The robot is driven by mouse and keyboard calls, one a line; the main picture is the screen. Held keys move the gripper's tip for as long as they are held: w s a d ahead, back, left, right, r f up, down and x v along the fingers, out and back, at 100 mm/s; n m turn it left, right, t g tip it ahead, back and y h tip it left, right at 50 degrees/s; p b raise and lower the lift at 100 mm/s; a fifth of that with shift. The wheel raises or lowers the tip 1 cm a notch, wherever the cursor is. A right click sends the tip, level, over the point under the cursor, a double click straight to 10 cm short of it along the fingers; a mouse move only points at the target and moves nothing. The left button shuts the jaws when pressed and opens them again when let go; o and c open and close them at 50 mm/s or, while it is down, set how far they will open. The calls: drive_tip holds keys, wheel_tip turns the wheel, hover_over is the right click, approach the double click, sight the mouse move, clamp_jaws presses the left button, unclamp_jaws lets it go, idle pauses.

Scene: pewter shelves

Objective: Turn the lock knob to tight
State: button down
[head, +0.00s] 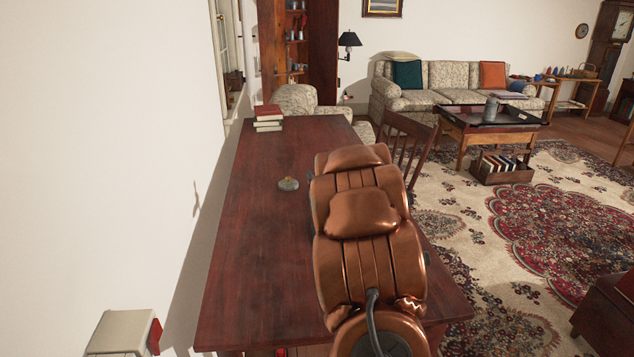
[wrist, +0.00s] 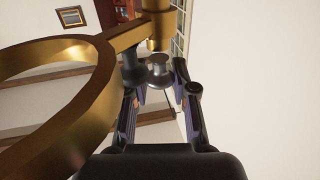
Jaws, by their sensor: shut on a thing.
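In the wrist view, my gripper (wrist: 156,80) has its two dark fingers on either side of a small, round grey metal knob (wrist: 158,70), and is shut on it. The knob appears to be the lock knob. Close by is a brass fitting (wrist: 128,38), with an upright brass post above the knob and a large brass ring (wrist: 100,78) to the left. The left fingertip is partly hidden under the brass bar. No tight marking can be made out. In the head view my copper-coloured arm hides the gripper and the knob.
A dark red wooden table (head: 245,265) stretches ahead, with a small grey object (head: 288,184) and stacked books (head: 268,118) on it. A wooden chair (head: 405,140) stands at its right side. A pale box (head: 122,333) with a red part is at the lower left, by the wall.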

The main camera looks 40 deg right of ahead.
drive_tip(key=c, duration=0.9)
unclamp_jaws()
drive_tip(key=shift+s, duration=0.15)
drive_tip(key=v, duration=0.7)
drive_tip(key=shift+a, duration=0.2)
